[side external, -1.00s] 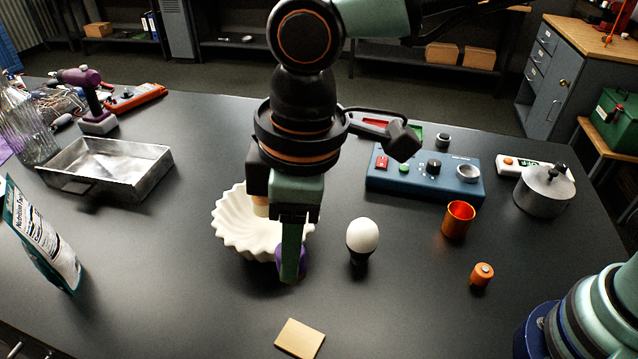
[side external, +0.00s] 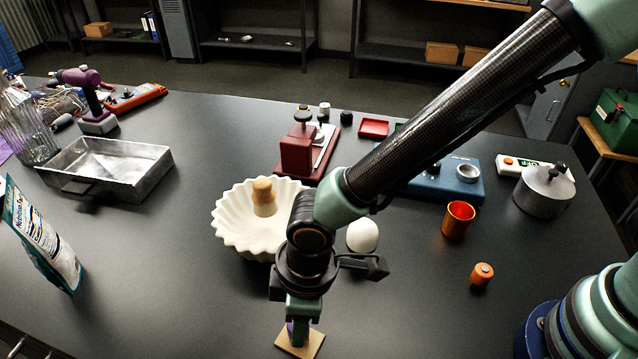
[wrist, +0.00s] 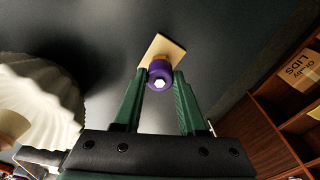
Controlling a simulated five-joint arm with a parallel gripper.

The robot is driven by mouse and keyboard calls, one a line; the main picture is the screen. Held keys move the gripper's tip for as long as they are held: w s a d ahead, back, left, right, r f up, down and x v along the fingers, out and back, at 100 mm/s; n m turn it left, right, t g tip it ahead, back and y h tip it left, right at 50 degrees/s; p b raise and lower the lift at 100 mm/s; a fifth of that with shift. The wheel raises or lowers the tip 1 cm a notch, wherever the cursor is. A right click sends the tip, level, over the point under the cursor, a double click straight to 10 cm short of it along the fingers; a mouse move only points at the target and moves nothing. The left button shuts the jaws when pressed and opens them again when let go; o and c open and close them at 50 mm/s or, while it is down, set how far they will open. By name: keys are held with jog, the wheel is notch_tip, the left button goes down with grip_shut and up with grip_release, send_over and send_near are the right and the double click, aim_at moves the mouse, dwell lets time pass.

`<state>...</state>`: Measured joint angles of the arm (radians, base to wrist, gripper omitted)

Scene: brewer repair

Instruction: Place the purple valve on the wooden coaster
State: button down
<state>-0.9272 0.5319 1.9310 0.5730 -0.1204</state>
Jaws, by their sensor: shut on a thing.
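The purple valve (wrist: 159,74) is held between the two green fingers of my gripper (wrist: 160,92) in the wrist view. It has a pale hexagonal centre on the end facing the camera. In the side view my gripper (side external: 297,335) points down over the wooden coaster (side external: 312,346), and only a sliver of the purple valve (side external: 290,328) shows beside the fingers. The coaster also shows in the wrist view (wrist: 168,46), directly beyond the valve. I cannot tell whether the valve touches the coaster.
A white fluted bowl (side external: 235,237) with a cork-topped item (side external: 264,198) stands behind my gripper. A white egg (side external: 363,235) is close on the right. An orange cup (side external: 458,219) and orange cylinder (side external: 481,275) stand farther right. The table left of the coaster is clear.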

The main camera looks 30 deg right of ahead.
jog(key=shift+f, duration=0.35)
jog(key=shift+f, duration=0.1)
jog(key=shift+c, duration=2.4)
grip_release()
notch_tip(320, 180, up, 12)
jog(key=w+d+r+m, duration=0.3)
jog(key=w+d+r, duration=0.1)
jog(key=d, duration=0.4)
jog(key=d+r+m+t, duration=0.1)
jog(key=d+r+m, duration=0.1)
jog(key=d, duration=0.6)
jog(key=d+r+m+t, duration=0.1)
jog(key=d+m, duration=0.3)
jog(key=d, duration=0.5)
jog(key=d+r+m+t+h, duration=0.1)
jog(key=d+r+m+t, duration=0.1)
jog(key=d, duration=0.7)
jog(key=shift+s+r+m+t, duration=0.35)
jog(key=shift+s+m+t, duration=0.05)
jog(key=shift+m, duration=0.1)
